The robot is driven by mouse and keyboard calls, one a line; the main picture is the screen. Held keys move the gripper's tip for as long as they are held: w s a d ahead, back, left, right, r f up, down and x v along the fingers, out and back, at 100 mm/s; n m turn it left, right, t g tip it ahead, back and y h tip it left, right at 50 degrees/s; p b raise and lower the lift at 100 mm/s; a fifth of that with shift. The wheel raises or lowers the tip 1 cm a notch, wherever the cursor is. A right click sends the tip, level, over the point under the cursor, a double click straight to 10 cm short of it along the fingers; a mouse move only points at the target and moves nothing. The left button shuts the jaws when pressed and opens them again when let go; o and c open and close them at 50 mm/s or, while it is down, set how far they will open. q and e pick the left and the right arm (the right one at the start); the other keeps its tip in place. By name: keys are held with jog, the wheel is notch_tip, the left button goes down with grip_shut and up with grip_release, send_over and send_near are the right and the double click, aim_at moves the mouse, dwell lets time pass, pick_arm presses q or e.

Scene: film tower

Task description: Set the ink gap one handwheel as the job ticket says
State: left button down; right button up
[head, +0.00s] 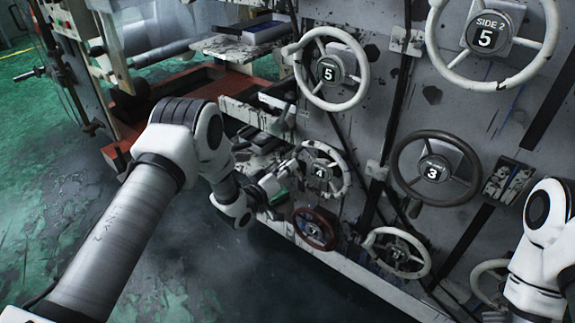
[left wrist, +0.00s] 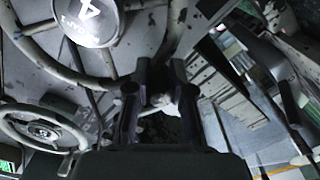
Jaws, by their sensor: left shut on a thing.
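A white handwheel with a dark hub marked 4 (head: 341,187) sits low on the grey machine panel. In the left wrist view its hub, marked 4 with small upside-down text (left wrist: 88,18), is at the top left. I cannot read that small text surely. My left gripper (head: 286,181) is at the left side of this wheel. In the left wrist view its fingers (left wrist: 158,88) are shut at the wheel's edge, on what looks like its handle. I cannot make out a job ticket. My right arm shows at the right edge, its gripper out of view.
White handwheels marked 5 (head: 344,99) and SIDE 2 5 (head: 546,55) are above. A dark handwheel marked 3 (head: 405,183) is to the right. A small red handwheel (head: 297,228) and a white one (head: 427,262) are below. The green floor (head: 40,190) at left is open.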

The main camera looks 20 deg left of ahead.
pick_arm(q)
jog(key=s+d+f+n, duration=0.3)
jog(key=d+f+n, duration=0.5)
jog(key=n, duration=0.9)
jog(key=shift+b, duration=0.35)
jog(key=shift+f, duration=0.1)
jog(key=c, duration=1)
grip_release()
jog(key=shift+c, duration=0.2)
jog(key=v, duration=1.2)
